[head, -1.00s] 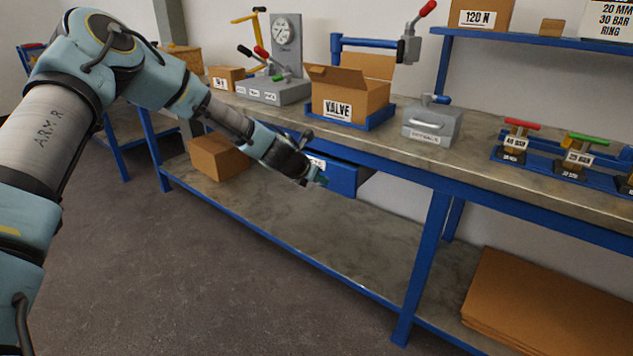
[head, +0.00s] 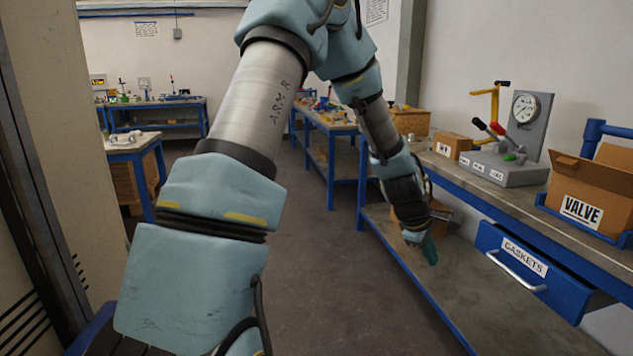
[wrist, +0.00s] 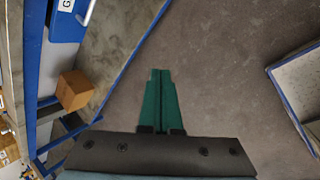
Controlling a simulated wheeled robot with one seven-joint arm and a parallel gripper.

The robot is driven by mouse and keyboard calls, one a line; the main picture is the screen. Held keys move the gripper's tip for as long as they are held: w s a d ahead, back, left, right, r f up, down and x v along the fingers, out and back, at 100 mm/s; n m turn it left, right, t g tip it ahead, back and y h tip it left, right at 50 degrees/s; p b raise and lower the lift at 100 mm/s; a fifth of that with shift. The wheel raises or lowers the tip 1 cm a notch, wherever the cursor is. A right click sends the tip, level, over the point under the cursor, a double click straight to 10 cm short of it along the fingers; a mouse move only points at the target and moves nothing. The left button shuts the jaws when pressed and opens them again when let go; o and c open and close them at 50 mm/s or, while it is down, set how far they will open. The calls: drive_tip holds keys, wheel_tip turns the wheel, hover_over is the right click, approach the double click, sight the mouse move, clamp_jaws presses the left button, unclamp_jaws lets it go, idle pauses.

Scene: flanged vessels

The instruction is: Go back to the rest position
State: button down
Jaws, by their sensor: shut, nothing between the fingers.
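My gripper (head: 428,248) hangs at the end of my arm, pointing down, in front of the workbench and left of the blue drawer labelled GASKETS (head: 537,266). Its green fingers (wrist: 161,100) lie side by side in the wrist view, closed together and empty, over the grey floor. In the head view my arm stretches from the lower left up to the top centre and bends down to the gripper. It hides part of the room behind it.
The GASKETS drawer stands pulled out from the bench (head: 480,205). On the bench are a VALVE box (head: 590,195) and a gauge stand (head: 528,118). A cardboard box (wrist: 74,90) sits on the lower shelf. Open floor (head: 320,270) lies left of the bench; more tables stand behind.

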drive_tip(key=s+a+r+m+y+p, duration=0.1)
drive_tip(key=a+r+m+y, duration=0.15)
drive_tip(key=a, duration=0.75)
drive_tip(key=a+r+m+y, duration=0.1)
drive_tip(key=a+r+m, duration=0.2)
drive_tip(key=a, duration=0.6)
drive_tip(key=s+a+r+m+y, duration=0.1)
drive_tip(key=s+a, duration=0.3)
drive_tip(key=a, duration=0.4)
drive_tip(key=s+a+r+m+y+p, duration=0.1)
drive_tip(key=s+a+r+m, duration=0.1)
drive_tip(key=s+a, duration=0.3)
drive_tip(key=a+m, duration=0.1)
drive_tip(key=a, duration=0.2)
drive_tip(key=shift+r+g, duration=0.4)
